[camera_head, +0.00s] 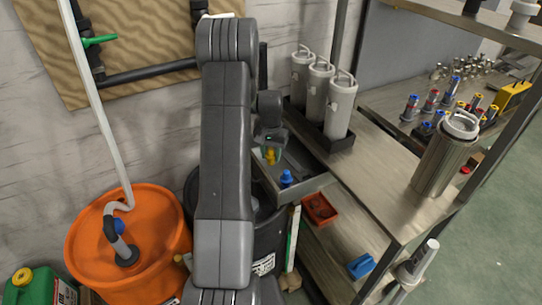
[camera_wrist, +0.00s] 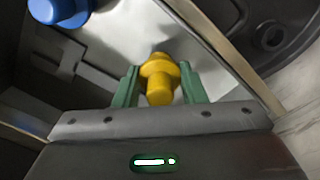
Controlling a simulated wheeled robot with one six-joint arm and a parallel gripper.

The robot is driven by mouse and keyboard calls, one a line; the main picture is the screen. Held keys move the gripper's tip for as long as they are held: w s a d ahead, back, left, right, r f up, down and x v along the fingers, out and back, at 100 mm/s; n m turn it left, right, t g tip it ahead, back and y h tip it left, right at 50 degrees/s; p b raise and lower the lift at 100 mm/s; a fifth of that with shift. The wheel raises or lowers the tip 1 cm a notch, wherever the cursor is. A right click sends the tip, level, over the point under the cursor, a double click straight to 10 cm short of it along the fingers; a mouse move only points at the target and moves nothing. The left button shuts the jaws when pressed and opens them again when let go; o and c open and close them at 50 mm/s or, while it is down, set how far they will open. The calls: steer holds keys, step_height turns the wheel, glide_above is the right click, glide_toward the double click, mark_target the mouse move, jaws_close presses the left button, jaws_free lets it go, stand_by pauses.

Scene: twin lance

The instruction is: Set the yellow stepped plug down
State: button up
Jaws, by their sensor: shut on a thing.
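The yellow stepped plug (camera_wrist: 159,77) is between the two green fingers of my gripper (camera_wrist: 160,88) in the wrist view. My gripper is shut on it. In the head view the yellow plug (camera_head: 270,156) shows small below my gripper (camera_head: 267,148), over the grey tray (camera_head: 262,182). A blue stepped piece (camera_head: 286,178) stands in the tray to the right of the plug; it also shows at the upper left of the wrist view (camera_wrist: 60,10). I cannot tell whether the plug touches the tray floor.
Several grey canisters (camera_head: 340,106) stand behind the tray at the right. A small red bin (camera_head: 319,209) sits in front of it on the right. A steel canister (camera_head: 446,155) stands on the bench. An orange barrel (camera_head: 150,250) is at the left.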

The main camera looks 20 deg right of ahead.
mark_target(271, 148)
steer(key=shift+f, duration=0.85)
steer(key=o, duration=0.9)
steer(key=shift+o, duration=0.2)
steer(key=shift+r, duration=0.1)
step_height(271, 148, up, 12)
steer(key=shift+r+b, duration=0.1)
steer(key=shift+b, duration=0.5)
